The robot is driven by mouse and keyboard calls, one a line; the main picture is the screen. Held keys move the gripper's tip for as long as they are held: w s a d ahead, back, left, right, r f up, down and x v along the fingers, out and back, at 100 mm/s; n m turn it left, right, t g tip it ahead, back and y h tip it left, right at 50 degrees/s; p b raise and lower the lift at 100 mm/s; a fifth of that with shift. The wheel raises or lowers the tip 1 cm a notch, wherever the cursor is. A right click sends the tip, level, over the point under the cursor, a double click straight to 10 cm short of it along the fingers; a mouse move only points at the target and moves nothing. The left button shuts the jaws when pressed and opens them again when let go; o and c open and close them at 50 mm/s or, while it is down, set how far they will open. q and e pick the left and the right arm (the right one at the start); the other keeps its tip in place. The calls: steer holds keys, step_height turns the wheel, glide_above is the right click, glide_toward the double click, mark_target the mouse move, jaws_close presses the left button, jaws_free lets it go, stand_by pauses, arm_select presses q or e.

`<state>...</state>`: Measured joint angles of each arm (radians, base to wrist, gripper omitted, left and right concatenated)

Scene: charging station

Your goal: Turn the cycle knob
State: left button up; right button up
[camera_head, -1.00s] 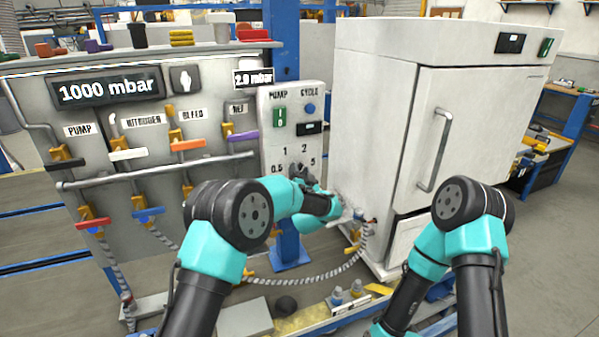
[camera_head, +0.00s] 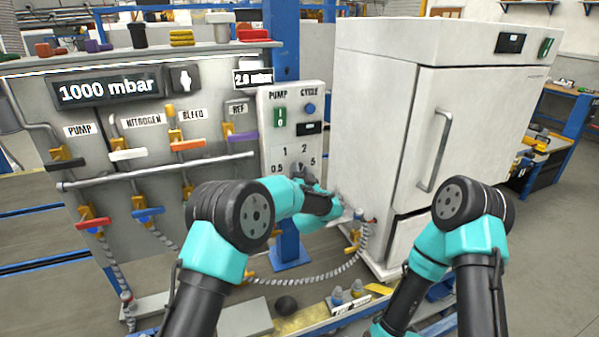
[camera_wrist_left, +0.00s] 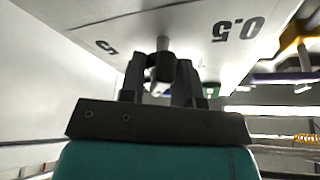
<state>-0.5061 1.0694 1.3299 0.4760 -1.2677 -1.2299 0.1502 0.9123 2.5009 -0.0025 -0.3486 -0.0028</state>
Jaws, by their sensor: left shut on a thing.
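The control panel (camera_head: 290,92) stands on a blue post left of the white oven. Its dark knob (camera_head: 296,167) is ringed by the numbers 0.5, 1, 2 and 5. In the left wrist view the knob's stem (camera_wrist_left: 163,44) sticks out of the panel between the printed 5 and 0.5. My left gripper (camera_wrist_left: 161,72) is shut on the knob, one finger on each side. In the head view my wrist partly hides the knob. A blue button (camera_head: 310,108) sits under the word CYCLE. My right gripper is out of view; only its arm shows.
The white oven (camera_head: 385,130) stands close to the right of my left wrist. A valve board (camera_head: 150,190) with coloured handles and pipes stands to the left. A ribbed hose (camera_head: 320,274) hangs below the panel.

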arm_select(q)
steer(key=shift+n, duration=0.3)
steer(key=n+y, duration=0.2)
steer(key=n, duration=0.1)
steer(key=n+y, duration=0.2)
steer(key=n, duration=0.2)
steer(key=shift+n, duration=0.3)
steer(key=n+g+y, duration=0.1)
steer(key=n+y, duration=0.1)
steer(key=n, duration=0.2)
steer(key=n+g+y, duration=0.1)
steer(key=n+y, duration=0.1)
steer(key=n, duration=0.2)
steer(key=shift+g, duration=0.3)
steer(key=shift+n, duration=0.3)
steer(key=o, duration=0.6)
steer(key=shift+s, duration=0.1)
